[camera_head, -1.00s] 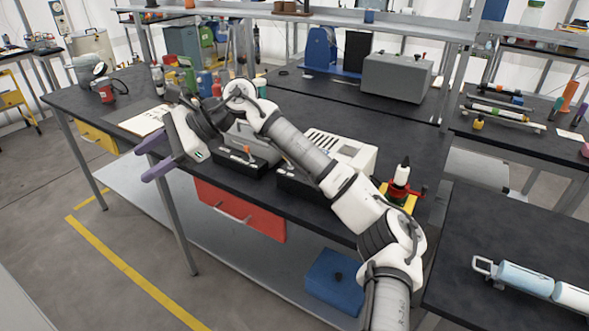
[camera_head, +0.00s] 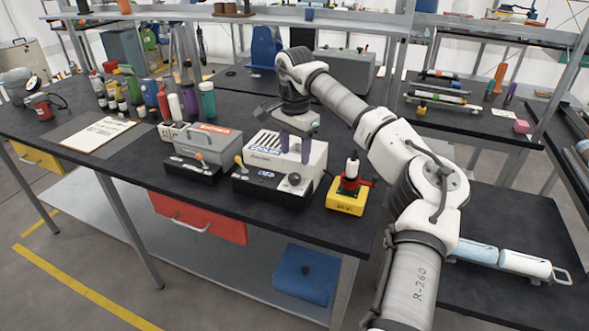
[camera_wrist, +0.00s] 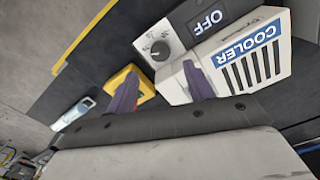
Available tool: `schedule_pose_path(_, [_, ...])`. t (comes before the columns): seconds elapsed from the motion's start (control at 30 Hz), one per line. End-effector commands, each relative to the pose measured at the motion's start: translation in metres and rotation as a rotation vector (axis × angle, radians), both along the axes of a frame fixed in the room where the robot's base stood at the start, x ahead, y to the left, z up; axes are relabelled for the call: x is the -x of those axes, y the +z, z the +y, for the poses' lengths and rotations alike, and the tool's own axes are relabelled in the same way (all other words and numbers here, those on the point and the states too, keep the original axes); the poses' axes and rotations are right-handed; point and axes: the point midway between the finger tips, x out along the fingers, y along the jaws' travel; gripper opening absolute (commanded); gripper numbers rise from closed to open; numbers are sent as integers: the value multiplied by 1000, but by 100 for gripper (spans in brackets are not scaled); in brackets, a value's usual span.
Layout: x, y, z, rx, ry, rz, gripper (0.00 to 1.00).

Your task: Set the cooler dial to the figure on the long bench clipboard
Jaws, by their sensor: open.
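The cooler (camera_head: 262,146) is a white slotted box on the long bench, with a black control panel in front. In the wrist view its blue COOLER label (camera_wrist: 250,47) shows upside down.
A yellow-based device (camera_head: 346,205) with a red part stands right of the cooler. A grey unit (camera_head: 208,145) with a similar panel stands left. Several bottles stand behind.

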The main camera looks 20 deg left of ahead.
Motion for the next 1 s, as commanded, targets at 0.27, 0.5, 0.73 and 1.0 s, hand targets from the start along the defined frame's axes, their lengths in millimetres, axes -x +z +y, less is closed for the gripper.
schedule_pose_path(0.27, [1, -51, 0, -1, 0, 4, 52])
schedule_pose_path(0.5, [1, -70, 1, -3, 0, 1, 52])
schedule_pose_path(0.73, [1, -72, 1, -1, 0, 0, 52])
schedule_pose_path(1.0, [1, -72, 1, -2, 0, 1, 24])
